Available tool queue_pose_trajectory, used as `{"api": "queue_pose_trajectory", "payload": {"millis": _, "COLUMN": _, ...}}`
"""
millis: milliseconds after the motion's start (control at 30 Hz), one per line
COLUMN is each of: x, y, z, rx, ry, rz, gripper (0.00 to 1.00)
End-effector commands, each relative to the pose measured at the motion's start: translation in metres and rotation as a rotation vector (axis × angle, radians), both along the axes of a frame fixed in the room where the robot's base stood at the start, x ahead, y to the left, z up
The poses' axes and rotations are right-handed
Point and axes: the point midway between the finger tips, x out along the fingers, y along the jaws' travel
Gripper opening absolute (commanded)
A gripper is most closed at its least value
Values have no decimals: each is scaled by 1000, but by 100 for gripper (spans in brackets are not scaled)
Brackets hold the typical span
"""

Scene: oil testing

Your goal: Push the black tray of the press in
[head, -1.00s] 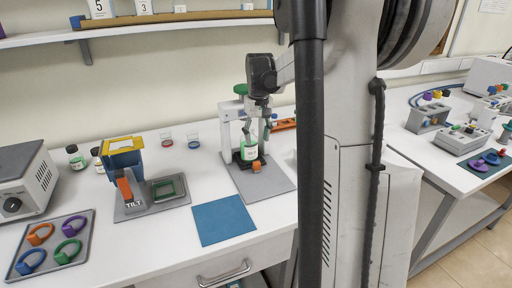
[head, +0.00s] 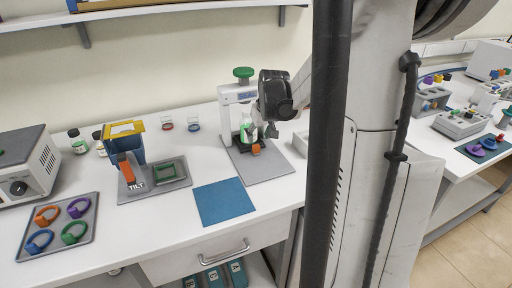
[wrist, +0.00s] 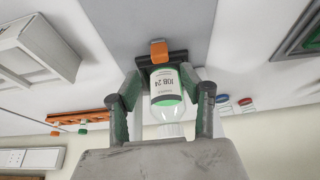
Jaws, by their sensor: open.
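The press (head: 238,95) has a white frame and a green knob, and stands on a grey base plate (head: 275,170). Its black tray (wrist: 178,56) has an orange tab (head: 256,150) at the front. A clear bottle (wrist: 165,78) with green contents and a "JOB 24" label is at the tray, between my fingers in the wrist view. In the head view my gripper (head: 262,132) is low in front of the press and partly hides bottle and tray. In the wrist view my gripper (wrist: 163,74) is open around the bottle; finger contact cannot be told.
A blue mat (head: 225,202) lies left of the base plate. A tilt stand (head: 125,150) with a blue and yellow holder is farther left. Two small dishes (head: 193,124) stand behind. An orange rack (wrist: 80,116) shows in the wrist view. Bare white table surrounds the mat.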

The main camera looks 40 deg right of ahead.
Motion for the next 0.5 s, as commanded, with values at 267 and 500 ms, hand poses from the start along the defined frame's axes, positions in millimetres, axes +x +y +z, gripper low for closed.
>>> {"api": "queue_pose_trajectory", "payload": {"millis": 267, "x": 16, "y": -6, "z": -40, "rx": 0, "ry": 0, "rz": 0, "gripper": 41}}
{"api": "queue_pose_trajectory", "payload": {"millis": 500, "x": 24, "y": -9, "z": -62, "rx": 1, "ry": 1, "rz": -1, "gripper": 41}}
